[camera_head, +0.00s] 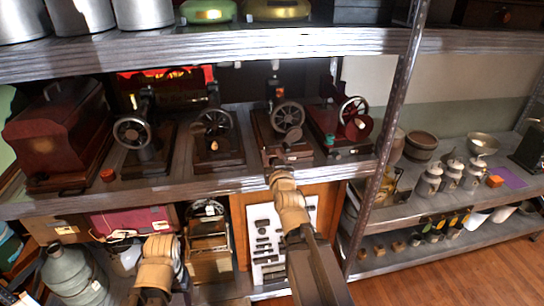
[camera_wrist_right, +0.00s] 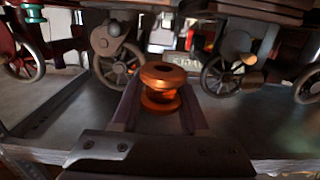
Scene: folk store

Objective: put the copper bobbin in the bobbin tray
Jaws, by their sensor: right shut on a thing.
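The copper bobbin (camera_wrist_right: 162,88), a shiny flanged spool, sits between the fingers of my right gripper (camera_wrist_right: 160,100) in the right wrist view. My right gripper (camera_head: 275,158) is shut on it, at the front edge of the middle shelf (camera_head: 215,186) in the head view, before the sewing machines. The bobbin is too small to make out in the head view. I cannot pick out the bobbin tray with certainty in either view. Part of my left arm (camera_head: 158,265) shows at the lower left; its gripper does not show.
Several black sewing machines with handwheels (camera_head: 288,117) stand close behind my right gripper. A small orange-red item (camera_head: 107,175) lies on the shelf at left. A metal upright (camera_head: 385,150) stands to the right. The upper shelf (camera_head: 210,45) hangs above. Below is a white panel (camera_head: 262,222).

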